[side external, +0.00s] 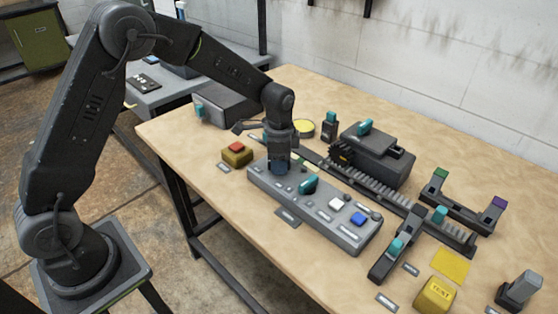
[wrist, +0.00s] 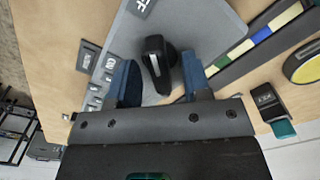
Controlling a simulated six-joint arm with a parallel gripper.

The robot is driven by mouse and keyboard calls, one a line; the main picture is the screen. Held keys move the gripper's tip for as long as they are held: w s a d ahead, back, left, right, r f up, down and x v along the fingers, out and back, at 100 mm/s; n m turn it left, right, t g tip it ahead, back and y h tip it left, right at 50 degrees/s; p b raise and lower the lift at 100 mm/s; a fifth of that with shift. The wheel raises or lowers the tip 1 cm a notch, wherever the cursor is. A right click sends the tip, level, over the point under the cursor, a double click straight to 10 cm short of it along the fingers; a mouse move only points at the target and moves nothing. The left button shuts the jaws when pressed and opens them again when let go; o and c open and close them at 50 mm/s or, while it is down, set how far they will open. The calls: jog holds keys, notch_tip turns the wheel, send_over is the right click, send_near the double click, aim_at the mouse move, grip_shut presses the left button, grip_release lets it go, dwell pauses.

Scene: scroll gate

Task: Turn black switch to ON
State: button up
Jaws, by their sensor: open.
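The black switch (wrist: 156,64) is a dark rotary knob with a pale line along its top, on the grey control panel (wrist: 205,40) in the wrist view. My gripper (wrist: 160,82) is open, with one blue finger on each side of the knob and visible gaps between. In the side view my gripper (side external: 280,165) points down over the left end of the grey panel (side external: 345,238), and it hides the black switch there. An upside-down label sits at the panel edge in the wrist view, only partly readable.
On the panel are a teal knob (side external: 308,185), a white button (side external: 336,203) and a blue button (side external: 358,218). A red button on a yellow box (side external: 236,153) stands left of it. A toothed rack with a dark housing (side external: 377,155) lies behind. Bare table shows at the front.

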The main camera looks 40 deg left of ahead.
jog(key=shift+f, duration=0.2)
grip_shut()
dwell(0.3)
